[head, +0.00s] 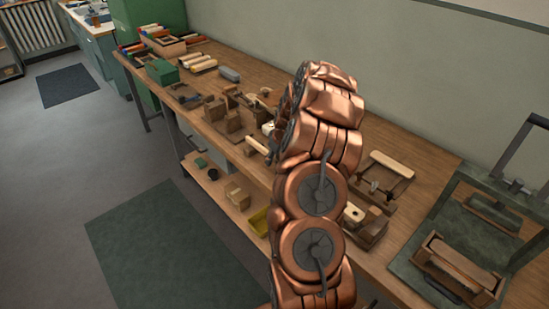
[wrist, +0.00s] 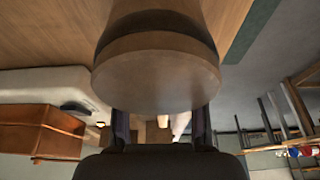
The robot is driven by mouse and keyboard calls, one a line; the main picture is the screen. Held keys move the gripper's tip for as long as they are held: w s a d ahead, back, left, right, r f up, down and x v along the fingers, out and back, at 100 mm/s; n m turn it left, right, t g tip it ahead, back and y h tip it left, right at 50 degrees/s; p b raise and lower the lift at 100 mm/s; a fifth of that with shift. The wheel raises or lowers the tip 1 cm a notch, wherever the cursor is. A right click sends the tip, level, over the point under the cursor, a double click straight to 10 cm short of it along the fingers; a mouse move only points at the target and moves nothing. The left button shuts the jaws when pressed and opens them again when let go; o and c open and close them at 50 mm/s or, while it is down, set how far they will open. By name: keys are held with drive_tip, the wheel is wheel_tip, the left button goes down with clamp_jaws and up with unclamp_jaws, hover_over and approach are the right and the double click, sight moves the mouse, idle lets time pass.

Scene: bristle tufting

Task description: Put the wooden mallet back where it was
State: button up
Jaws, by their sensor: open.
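A round, wooden body with a flat end, apparently the head of the wooden mallet (wrist: 155,75), fills the upper middle of the wrist view, very close to the camera. Its handle is not clearly visible. My gripper (wrist: 161,127) shows as two dark fingers, apart, below the round end and partly overlapped by it. I cannot tell whether they touch it. In the head view my copper-coloured arm hides the gripper, and I cannot pick out the mallet there.
The long wooden workbench (head: 330,125) carries several wooden blocks and tools left of my arm. A wooden frame with a pale bar (head: 392,163) and a wooden tray (head: 450,265) are to the right. A yellow bin (head: 259,221) sits on the lower shelf. Floor is clear at left.

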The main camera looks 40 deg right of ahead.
drive_tip(key=b+v, duration=0.3)
drive_tip(key=v, duration=0.9)
drive_tip(key=shift+r+b, duration=0.15)
drive_tip(key=shift+b, duration=0.2)
drive_tip(key=s+a+r+g, duration=0.1)
drive_tip(key=s+a+r, duration=0.1)
drive_tip(key=a, duration=0.6)
drive_tip(key=s+a+r+n+y, duration=0.1)
drive_tip(key=s+a+r, duration=0.1)
drive_tip(key=a, duration=0.7)
drive_tip(key=s+a+r+g, duration=0.1)
drive_tip(key=s+a+r, duration=0.15)
drive_tip(key=a, duration=0.55)
drive_tip(key=s+a+g, duration=0.1)
drive_tip(key=s+a, duration=0.3)
drive_tip(key=s, duration=0.4)
drive_tip(key=s+a+f+g, duration=0.1)
drive_tip(key=s+a, duration=0.3)
drive_tip(key=s, duration=0.4)
drive_tip(key=s+a+g+h, duration=0.1)
drive_tip(key=s+a, duration=0.3)
drive_tip(key=s, duration=0.5)
drive_tip(key=shift+a+f+m+g, duration=0.2)
drive_tip(key=shift+f+m+g, duration=0.1)
drive_tip(key=shift+f+m, duration=0.1)
